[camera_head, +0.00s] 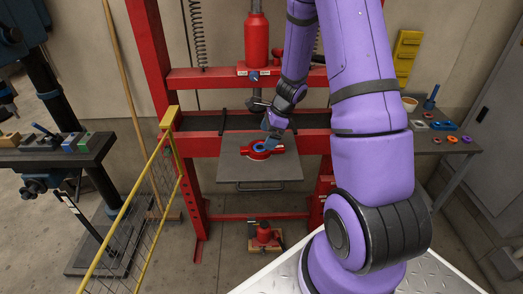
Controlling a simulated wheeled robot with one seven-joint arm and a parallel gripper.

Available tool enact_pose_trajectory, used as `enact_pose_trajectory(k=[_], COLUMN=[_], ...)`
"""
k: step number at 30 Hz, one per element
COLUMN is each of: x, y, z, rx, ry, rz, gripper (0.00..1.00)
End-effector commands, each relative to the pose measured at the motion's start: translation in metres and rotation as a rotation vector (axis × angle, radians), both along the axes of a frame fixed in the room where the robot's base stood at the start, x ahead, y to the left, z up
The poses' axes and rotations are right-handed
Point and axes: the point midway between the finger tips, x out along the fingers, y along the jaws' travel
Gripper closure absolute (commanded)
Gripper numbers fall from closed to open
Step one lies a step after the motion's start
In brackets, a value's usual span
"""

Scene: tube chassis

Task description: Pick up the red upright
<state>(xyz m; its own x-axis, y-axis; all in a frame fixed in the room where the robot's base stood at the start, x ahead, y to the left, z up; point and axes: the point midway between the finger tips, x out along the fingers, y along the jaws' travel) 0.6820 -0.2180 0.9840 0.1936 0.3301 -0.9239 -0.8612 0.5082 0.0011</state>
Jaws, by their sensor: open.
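The red upright (251,153) is a small red part with a ring shape. It lies on the grey plate (240,172) at the front of the red press. My gripper (270,140) is at the end of my purple arm, pointing down at the right side of the upright. It is open, and its blue-looking tips overlap the part in the picture. I cannot tell whether they touch it. My gripper hides part of the upright's right side.
The red press frame (158,60) surrounds the plate, with a red cylinder (256,40) above. A yellow rail (150,170) stands at left. A workbench (50,152) with small blocks is at far left. A side table (430,148) at right holds colored parts. A red jack (264,236) stands below.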

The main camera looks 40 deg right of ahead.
Motion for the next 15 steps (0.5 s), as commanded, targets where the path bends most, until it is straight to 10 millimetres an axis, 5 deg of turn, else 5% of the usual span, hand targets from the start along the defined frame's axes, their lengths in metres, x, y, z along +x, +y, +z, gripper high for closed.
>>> enact_pose_trajectory(k=[15], x=[0.01], y=[0.014], z=[-0.048], rx=[0.0], ry=[0.0], rz=[0.001], gripper=[0.0])
